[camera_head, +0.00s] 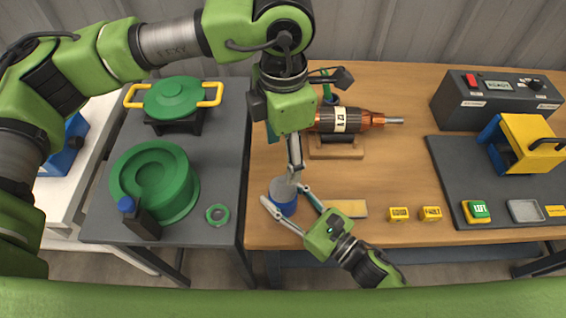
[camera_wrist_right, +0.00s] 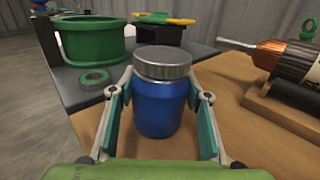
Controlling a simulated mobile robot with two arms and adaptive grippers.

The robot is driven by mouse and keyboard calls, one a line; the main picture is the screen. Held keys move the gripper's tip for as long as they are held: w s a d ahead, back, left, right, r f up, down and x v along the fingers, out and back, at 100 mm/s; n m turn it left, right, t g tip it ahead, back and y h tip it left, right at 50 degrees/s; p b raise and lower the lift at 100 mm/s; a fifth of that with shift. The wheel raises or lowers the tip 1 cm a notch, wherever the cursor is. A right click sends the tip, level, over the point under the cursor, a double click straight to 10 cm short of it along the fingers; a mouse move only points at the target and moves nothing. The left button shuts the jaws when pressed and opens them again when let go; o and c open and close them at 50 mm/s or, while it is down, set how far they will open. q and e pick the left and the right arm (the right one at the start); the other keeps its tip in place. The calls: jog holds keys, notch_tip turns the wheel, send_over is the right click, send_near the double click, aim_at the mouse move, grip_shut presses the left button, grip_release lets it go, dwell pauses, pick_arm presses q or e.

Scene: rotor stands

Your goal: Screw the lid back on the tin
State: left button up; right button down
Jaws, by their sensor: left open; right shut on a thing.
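The blue tin (camera_head: 284,207) stands on the wooden table near its front edge. Its silver-grey lid (camera_wrist_right: 162,66) sits level on top of the tin body (camera_wrist_right: 160,108) in the right wrist view; I cannot tell how tightly it is screwed. My right gripper (camera_wrist_right: 160,96) is shut on the tin, one finger on each side of the blue body, below the lid.
A copper rotor (camera_head: 350,120) on a wooden stand (camera_head: 337,150) is behind the tin. Small yellow blocks (camera_head: 399,214) lie at right.

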pick_arm(q)
jog(key=shift+r, duration=0.5)
pick_arm(e)
jog(key=c, duration=1)
grip_release()
jog(key=shift+c, duration=0.2)
jog(key=v, duration=1.2)
pick_arm(q)
jog(key=shift+f, duration=0.1)
